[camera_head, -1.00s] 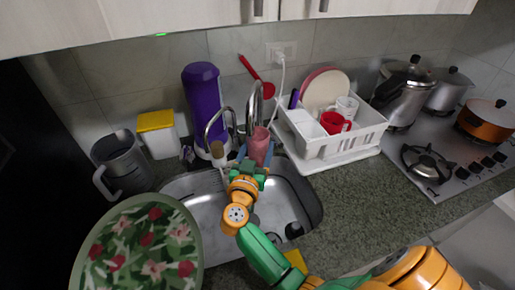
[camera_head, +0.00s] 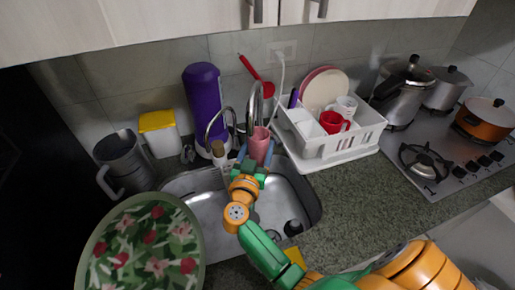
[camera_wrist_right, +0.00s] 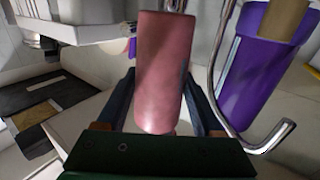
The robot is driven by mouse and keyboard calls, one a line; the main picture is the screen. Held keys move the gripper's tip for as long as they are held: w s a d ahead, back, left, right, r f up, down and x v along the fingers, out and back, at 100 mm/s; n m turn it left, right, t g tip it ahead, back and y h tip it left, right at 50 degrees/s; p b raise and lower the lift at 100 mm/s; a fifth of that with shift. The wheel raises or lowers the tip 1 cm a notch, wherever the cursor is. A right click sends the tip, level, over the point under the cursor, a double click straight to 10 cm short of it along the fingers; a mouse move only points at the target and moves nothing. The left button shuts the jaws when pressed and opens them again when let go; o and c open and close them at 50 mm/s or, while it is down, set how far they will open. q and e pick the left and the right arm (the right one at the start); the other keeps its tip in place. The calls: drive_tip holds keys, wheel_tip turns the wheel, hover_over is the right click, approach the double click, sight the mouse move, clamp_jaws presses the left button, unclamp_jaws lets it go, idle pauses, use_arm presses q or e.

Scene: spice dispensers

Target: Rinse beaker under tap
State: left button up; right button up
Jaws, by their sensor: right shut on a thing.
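A pink beaker (camera_head: 259,145) is held nearly upright at the back of the sink, beside the silver tap (camera_head: 255,100). My right gripper (camera_head: 253,165) is shut on it. In the right wrist view the beaker (camera_wrist_right: 163,75) stands between the two fingers (camera_wrist_right: 160,118). The curved metal tap pipe (camera_wrist_right: 275,143) is right of the beaker there, apart from it in the picture. No running water can be made out. The steel sink (camera_head: 200,200) lies below my arm. My left gripper is out of view.
A purple bottle (camera_head: 202,95) stands behind the sink, with a yellow-lidded container (camera_head: 160,140) and a grey jug (camera_head: 122,165) to its left. A white dish rack (camera_head: 340,145) is on the right. A floral round plate (camera_head: 145,250) fills the lower left.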

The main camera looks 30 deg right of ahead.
drive_tip(key=shift+s+a, duration=0.1)
drive_tip(key=shift+a, duration=0.1)
drive_tip(key=shift+s+d+r+p, duration=0.1)
drive_tip(key=shift+s+r+p, duration=0.1)
drive_tip(key=shift+p, duration=0.15)
drive_tip(key=s+d+p, duration=0.2)
drive_tip(key=s+p, duration=0.1)
drive_tip(key=s, duration=0.4)
drive_tip(key=shift+d+f+p, duration=0.15)
drive_tip(key=shift+d+p, duration=0.15)
drive_tip(key=shift+d, duration=0.05)
idle(0.7)
drive_tip(key=s+d+r, duration=0.1)
drive_tip(key=s+r, duration=0.3)
drive_tip(key=shift+s+d, duration=0.35)
drive_tip(key=shift+s, duration=0.05)
idle(0.7)
